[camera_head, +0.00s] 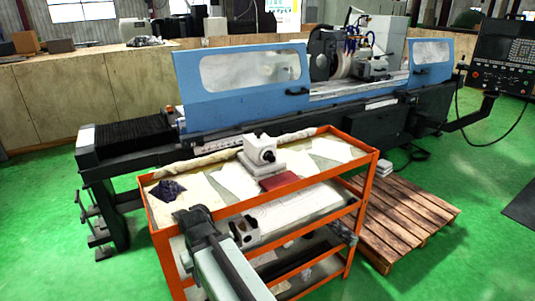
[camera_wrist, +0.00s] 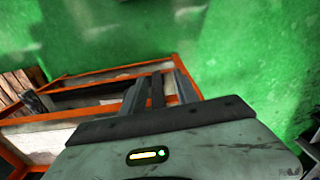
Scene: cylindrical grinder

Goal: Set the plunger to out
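A small pale grey fixture (camera_head: 257,162) with a black round knob (camera_head: 268,156) on its front stands on the cart's top shelf. I cannot make out a separate plunger on it, nor whether one is in or out. The fixture is not seen in the wrist view.
The orange-framed cart (camera_head: 367,172) holds a red block (camera_head: 280,181), a dark cloth (camera_head: 168,189) and a pale part with holes (camera_head: 244,229). The blue grinder (camera_head: 243,75) stands behind it. A wooden pallet (camera_head: 405,222) lies to the right.

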